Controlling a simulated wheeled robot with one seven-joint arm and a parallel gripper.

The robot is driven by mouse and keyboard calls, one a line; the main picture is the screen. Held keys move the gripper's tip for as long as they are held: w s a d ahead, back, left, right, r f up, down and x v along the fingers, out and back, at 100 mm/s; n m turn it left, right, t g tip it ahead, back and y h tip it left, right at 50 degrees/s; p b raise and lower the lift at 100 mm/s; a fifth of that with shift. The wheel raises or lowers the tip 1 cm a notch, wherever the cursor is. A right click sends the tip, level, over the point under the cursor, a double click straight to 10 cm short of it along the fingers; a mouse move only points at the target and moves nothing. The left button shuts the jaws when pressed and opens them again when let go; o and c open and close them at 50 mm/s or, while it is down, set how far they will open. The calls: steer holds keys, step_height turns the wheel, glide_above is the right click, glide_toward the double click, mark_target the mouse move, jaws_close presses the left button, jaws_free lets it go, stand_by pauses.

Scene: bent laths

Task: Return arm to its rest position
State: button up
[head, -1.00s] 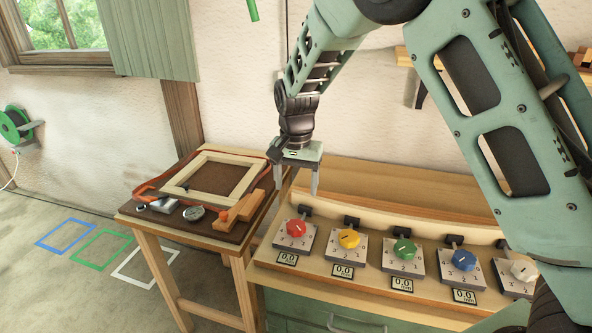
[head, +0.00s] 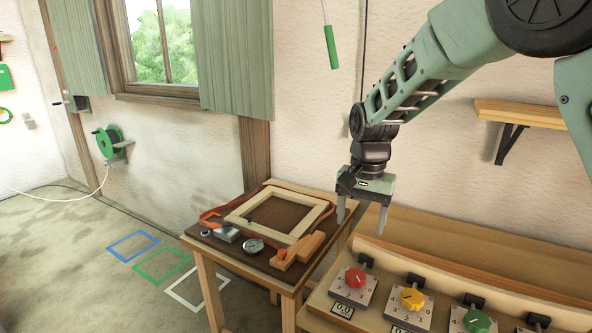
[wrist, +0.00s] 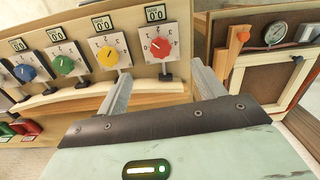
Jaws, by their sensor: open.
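My gripper (head: 361,214) hangs at the end of my green arm, fingers pointing down, with nothing between them. In the head view it appears above the left end of the dial bench (head: 440,237), near the red dial (head: 355,278). In the wrist view the two spread fingers of my gripper (wrist: 161,88) show, with the red dial (wrist: 160,47) beyond them. They do not appear to touch anything. My elbow part reaches to the upper right of the head view.
Yellow (head: 412,298) and green (head: 477,320) dials follow along the bench. A small table (head: 215,247) left of it holds a wooden frame (head: 259,212), a gauge and a wooden tool. A shelf (head: 535,112) is on the wall at right. Open floor with coloured outlines lies left.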

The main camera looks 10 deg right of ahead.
steer(key=s+a+r+n+y, duration=0.1)
steer(key=s+a+n, duration=0.2)
steer(key=s, duration=0.5)
steer(key=s+a+r+n, duration=0.1)
steer(key=s+a+n, duration=0.25)
steer(key=s, duration=0.45)
steer(key=s+d+f+n, duration=0.1)
steer(key=s+n, duration=0.6)
steer(key=s, duration=0.8)
steer(key=shift+s+d+f+h, duration=0.15)
steer(key=shift+s+f+h, duration=0.05)
steer(key=shift+h, duration=0.2)
steer(key=shift+n, duration=0.25)
